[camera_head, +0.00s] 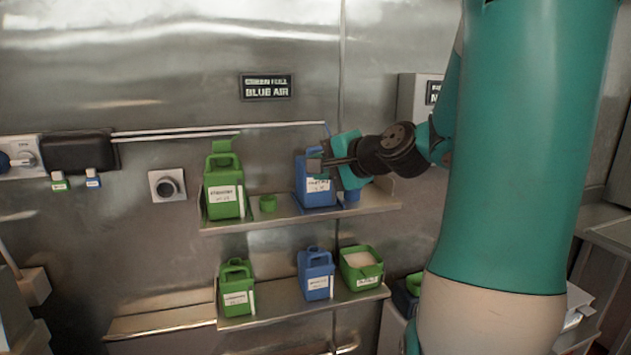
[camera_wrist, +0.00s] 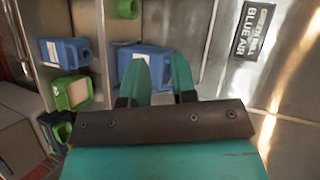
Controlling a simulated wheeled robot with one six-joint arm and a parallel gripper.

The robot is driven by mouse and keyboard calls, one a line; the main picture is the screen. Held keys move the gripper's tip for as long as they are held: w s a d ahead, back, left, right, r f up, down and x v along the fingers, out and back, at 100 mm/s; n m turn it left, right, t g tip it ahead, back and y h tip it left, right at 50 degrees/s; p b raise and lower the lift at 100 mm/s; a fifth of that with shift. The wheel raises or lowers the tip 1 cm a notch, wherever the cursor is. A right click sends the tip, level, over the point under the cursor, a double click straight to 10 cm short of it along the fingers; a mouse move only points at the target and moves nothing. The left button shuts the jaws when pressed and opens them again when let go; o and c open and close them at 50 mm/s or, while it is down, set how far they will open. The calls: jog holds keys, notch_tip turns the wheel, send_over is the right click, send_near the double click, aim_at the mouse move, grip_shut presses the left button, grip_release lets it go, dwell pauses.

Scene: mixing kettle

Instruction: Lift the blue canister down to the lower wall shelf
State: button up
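A blue canister (camera_head: 316,190) with a white label stands on the upper wall shelf (camera_head: 262,221). My gripper (camera_head: 318,163) is at its top, coming from the right. In the wrist view the two fingers (camera_wrist: 162,80) stand apart, with the canister (camera_wrist: 126,66) behind and beside the left finger. The canister's handle is largely hidden, and contact with the fingers cannot be made out. A second blue canister (camera_head: 316,275) stands on the lower wall shelf (camera_head: 271,313); it also shows in the wrist view (camera_wrist: 62,52).
A green canister (camera_head: 223,188) and a small green cup (camera_head: 268,204) are on the upper shelf. The lower shelf holds a green canister (camera_head: 237,290) and an open green tub (camera_head: 362,268). Bare shelf lies between the lower canisters. A thin rail (camera_head: 220,131) runs above.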

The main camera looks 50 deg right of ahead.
jog(key=s+d+r+m+t+h, duration=0.1)
jog(key=s+d+m+h, duration=0.1)
jog(key=d, duration=0.2)
jog(key=s+d+r+m+h, duration=0.1)
jog(key=s+d+m+h, duration=0.1)
jog(key=d+m, duration=0.15)
jog(key=p, duration=0.5)
send_near(320, 149)
jog(key=r+x, duration=0.1)
jog(key=x, duration=0.4)
jog(key=shift+n, duration=0.25)
jog(key=p+x, duration=0.2)
jog(key=x, duration=0.1)
jog(key=p+x, duration=0.2)
jog(key=shift+w+d+f, duration=0.1)
jog(key=shift+d+f, duration=0.05)
jog(key=shift+f, duration=0.25)
jog(key=shift+w+d+f, duration=0.1)
jog(key=shift+w+f, duration=0.05)
grip_shut()
